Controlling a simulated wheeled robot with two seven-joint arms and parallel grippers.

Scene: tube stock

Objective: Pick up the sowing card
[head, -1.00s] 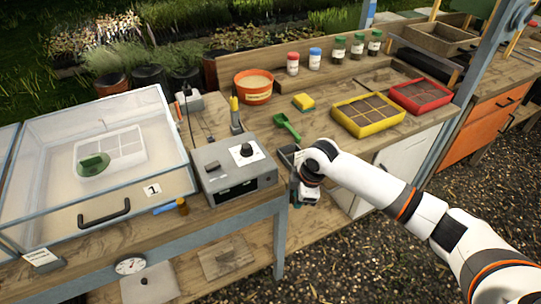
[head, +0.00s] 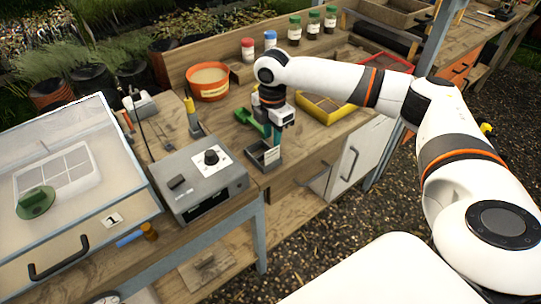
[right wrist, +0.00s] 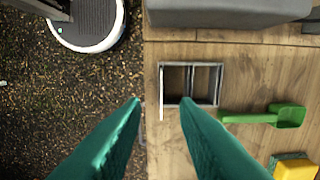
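A small grey open box (head: 262,158) with two compartments stands at the bench's front edge. A small white card or label (head: 272,154) is on its front side; its text is too small to read, so I cannot tell whether it is the sowing card. In the right wrist view its thin white edge (right wrist: 161,92) runs along the left side of the box (right wrist: 191,64). My right gripper (head: 274,138) points down just over the box. In the right wrist view its green fingers (right wrist: 160,101) are apart, with nothing between them. My left gripper is out of view.
A grey control box (head: 200,178) stands left of the small box. A green scoop (head: 248,120) lies close behind the gripper, with a yellow seed tray (head: 330,106) to the right. An orange pot (head: 208,82) and several lidded jars stand farther back. The propagator (head: 75,180) is at left.

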